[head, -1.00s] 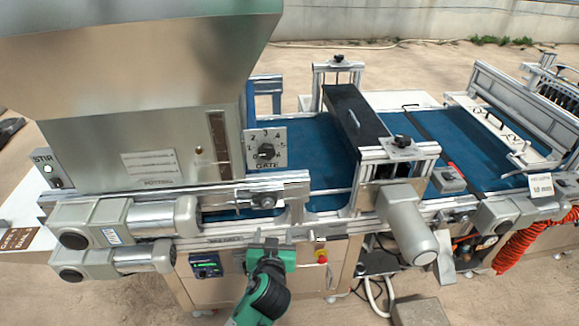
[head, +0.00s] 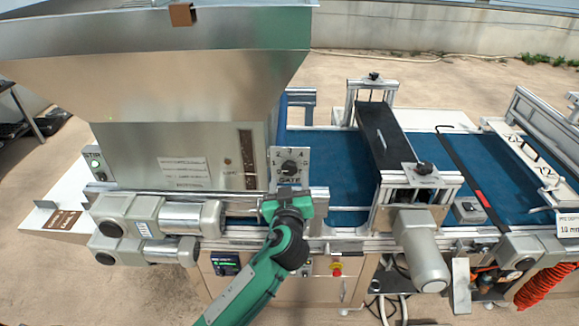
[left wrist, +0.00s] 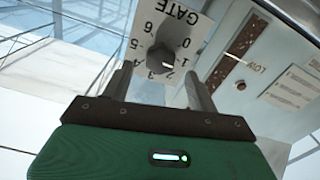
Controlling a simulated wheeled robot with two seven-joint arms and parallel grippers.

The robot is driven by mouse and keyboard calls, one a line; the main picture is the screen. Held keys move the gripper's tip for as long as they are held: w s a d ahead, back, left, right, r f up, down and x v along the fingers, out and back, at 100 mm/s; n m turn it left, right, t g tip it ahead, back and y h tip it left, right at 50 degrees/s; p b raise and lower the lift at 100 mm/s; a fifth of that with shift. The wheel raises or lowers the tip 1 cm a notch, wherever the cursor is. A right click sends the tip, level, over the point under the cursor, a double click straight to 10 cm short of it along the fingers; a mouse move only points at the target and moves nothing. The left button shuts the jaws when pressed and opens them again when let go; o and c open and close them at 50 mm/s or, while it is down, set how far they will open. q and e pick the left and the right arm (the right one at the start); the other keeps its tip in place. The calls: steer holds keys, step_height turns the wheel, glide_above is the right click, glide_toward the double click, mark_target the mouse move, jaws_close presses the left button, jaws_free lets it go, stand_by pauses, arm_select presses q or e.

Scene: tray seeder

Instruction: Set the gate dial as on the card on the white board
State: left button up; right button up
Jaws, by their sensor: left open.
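The gate dial is a dark knob (head: 289,167) on a light plate (head: 304,158) marked GATE, on the side of the metal hopper. In the left wrist view the knob (left wrist: 163,58) shows upside down with numbers around it; I cannot tell which number it points at. My left gripper (head: 285,192) is just below and in front of the plate. In the left wrist view its two fingers (left wrist: 160,85) are apart, with the knob showing between and beyond them; contact cannot be told. My right gripper is not in view.
The hopper (head: 150,85) stands above and left of the dial. Grey motors (head: 180,218) stick out below it at the left, and another motor (head: 418,250) at the right. A blue belt (head: 335,160) runs right.

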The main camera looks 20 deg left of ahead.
mark_target(289, 170)
arm_select(q)
steer(key=x, duration=0.3)
steer(key=shift+r+p, duration=0.1)
steer(key=shift+p, duration=0.3)
steer(key=shift+w+a, duration=0.1)
steer(key=shift+w, duration=0.05)
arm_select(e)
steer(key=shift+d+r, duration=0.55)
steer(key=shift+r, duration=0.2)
arm_select(q)
steer(key=c, duration=1)
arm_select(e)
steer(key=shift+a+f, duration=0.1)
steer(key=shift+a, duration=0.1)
